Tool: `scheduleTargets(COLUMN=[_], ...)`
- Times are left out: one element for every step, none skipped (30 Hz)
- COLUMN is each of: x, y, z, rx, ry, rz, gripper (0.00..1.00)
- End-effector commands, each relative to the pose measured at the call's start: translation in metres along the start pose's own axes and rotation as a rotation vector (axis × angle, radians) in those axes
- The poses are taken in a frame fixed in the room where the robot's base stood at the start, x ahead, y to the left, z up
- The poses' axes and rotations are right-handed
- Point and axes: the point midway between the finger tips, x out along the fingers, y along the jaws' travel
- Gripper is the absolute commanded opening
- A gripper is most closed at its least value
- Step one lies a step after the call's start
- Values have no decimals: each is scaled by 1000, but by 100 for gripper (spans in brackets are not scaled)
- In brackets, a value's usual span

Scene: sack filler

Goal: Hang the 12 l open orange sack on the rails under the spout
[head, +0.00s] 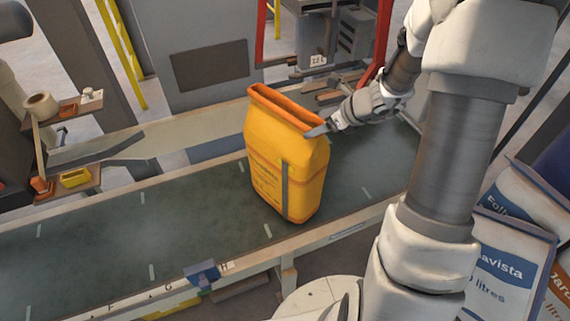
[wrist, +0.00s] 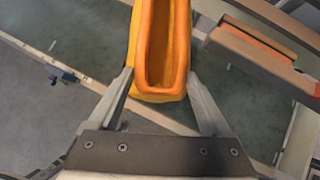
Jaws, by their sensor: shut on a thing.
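The open orange sack (head: 283,165) stands upright over the dark green conveyor belt, its long open mouth facing up. I cannot tell whether its base touches the belt. My gripper (head: 318,131) is shut on the right end of its mouth. In the wrist view the fingers of my gripper (wrist: 160,78) lie on either side of the near end of the sack (wrist: 160,95), and its inside looks empty. Brown bars, perhaps the rails (head: 328,97), show behind and right of the sack, by a "12 L" label (head: 318,60). The spout is not clearly visible.
A red frame (head: 262,40) stands around the filling machine behind the belt (head: 100,245). Printed filled sacks (head: 505,260) are stacked at the right. A small shelf with a tape roll (head: 40,106) and a yellow tray (head: 75,178) is at the left. The belt's left part is clear.

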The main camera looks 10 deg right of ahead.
Motion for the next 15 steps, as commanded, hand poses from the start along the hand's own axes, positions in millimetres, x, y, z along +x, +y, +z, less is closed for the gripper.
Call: scheduleTargets(x=[-6, -9, -11, -13, -15, -17, -19, -21, -24, -25, -27, -30, -31, -32, -33], y=[0, 0, 0, 0, 0, 0, 0, 0, 0, 0, 0, 0, 0, 0, 0], z=[6, 8, 10, 11, 13, 15, 16, 18, 20, 22, 23, 25, 26, 27, 28], rx=[-1, -1, -1, -1, -1, -1, -1, -1, -1, -1, -1, -1, -1, -1, 0], ry=[-1, -1, -1, -1, -1, -1, -1, -1, -1, -1, -1, -2, -2, -2, -2], rz=[-1, -1, -1, -1, -1, -1, -1, -1, -1, -1, -1, -1, -1, -1, -1], gripper=[0, 0, 0, 0, 0, 0, 0, 0, 0, 0, 0, 0, 0, 0, 0])
